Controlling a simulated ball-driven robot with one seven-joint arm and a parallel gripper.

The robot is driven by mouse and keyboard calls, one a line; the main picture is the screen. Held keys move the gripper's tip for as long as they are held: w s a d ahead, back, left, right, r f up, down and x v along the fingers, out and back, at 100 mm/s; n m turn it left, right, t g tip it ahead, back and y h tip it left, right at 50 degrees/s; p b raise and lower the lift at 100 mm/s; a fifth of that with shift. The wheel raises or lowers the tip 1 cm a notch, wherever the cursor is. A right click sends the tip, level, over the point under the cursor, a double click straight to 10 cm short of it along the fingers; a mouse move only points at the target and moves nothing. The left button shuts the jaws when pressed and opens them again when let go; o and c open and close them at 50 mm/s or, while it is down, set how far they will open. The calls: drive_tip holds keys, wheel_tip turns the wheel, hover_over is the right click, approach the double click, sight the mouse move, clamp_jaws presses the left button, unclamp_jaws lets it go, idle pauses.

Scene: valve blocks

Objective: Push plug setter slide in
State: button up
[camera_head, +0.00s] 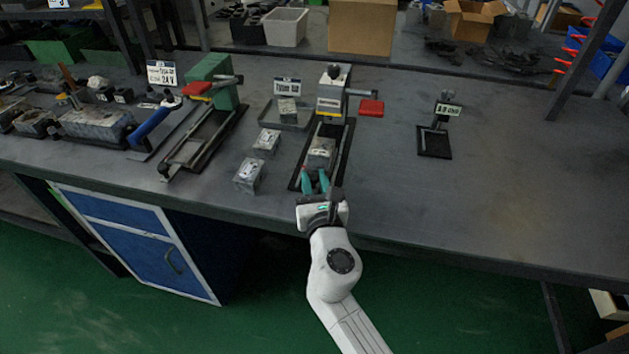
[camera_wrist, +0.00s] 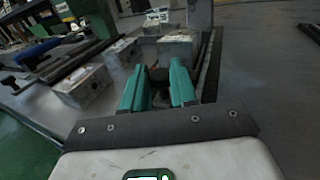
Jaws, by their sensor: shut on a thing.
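The plug setter (camera_head: 331,96) stands on the bench with a grey upright body, a black knob on top and a red-ended lever at its right. Its slide track (camera_head: 345,150) runs from the body toward the bench's front edge. A grey metal block (camera_head: 320,153) sits on the slide, out in front of the body. My gripper (camera_head: 316,182) is at the near end of the track, just in front of the block. In the wrist view, its green fingers (camera_wrist: 159,90) close around a small dark slide handle (camera_wrist: 160,76), mostly hidden between them.
Two grey blocks (camera_head: 267,142) (camera_head: 249,175) lie left of the track, near a small labelled tray (camera_head: 291,119). A green press with a red handle (camera_head: 212,80) stands farther left. A small black stand (camera_head: 435,142) is at the right. Bench right of it is clear.

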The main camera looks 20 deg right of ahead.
sight(318, 162)
clamp_jaws()
drive_tip(key=w+d, duration=0.1)
drive_tip(key=w, duration=0.1)
drive_tip(key=w+d, duration=0.2)
drive_tip(key=shift+a, duration=0.1)
drive_tip(key=o, duration=0.8)
unclamp_jaws()
drive_tip(key=shift+c, duration=0.2)
drive_tip(key=shift+s, duration=0.1)
